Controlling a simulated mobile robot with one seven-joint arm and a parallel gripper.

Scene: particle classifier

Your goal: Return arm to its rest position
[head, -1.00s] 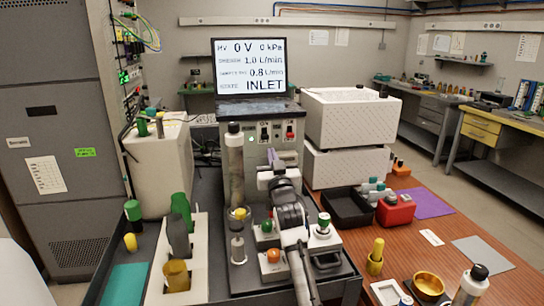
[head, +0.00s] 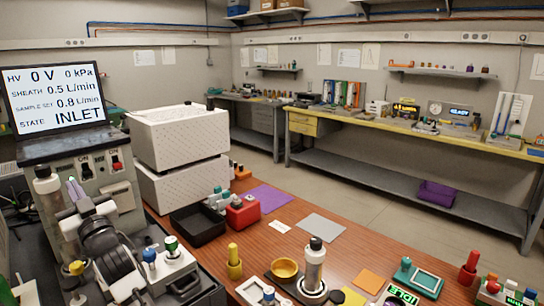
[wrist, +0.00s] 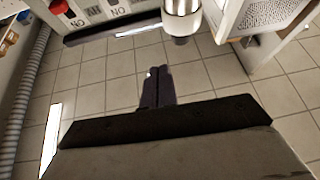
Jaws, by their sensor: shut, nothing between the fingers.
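My arm (head: 104,240) is at the lower left of the head view, in front of the instrument with the display (head: 58,97). My gripper (head: 73,186) is raised close to the instrument's front, just right of a tall grey cylinder (head: 47,190). In the wrist view my gripper (wrist: 157,76) has its two dark fingers together, with nothing between them and tiled floor behind. The display reads HV 0 V, 0 kPa, sheath 0.5 L/min, sample 0.8 L/min and state INLET.
White perforated boxes (head: 178,136) are stacked right of the instrument. A control block with a green knob (head: 171,243) stands right of my arm. The wooden table (head: 330,258) carries a black tray (head: 197,220), a red container (head: 242,213) and a capped bottle (head: 314,262).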

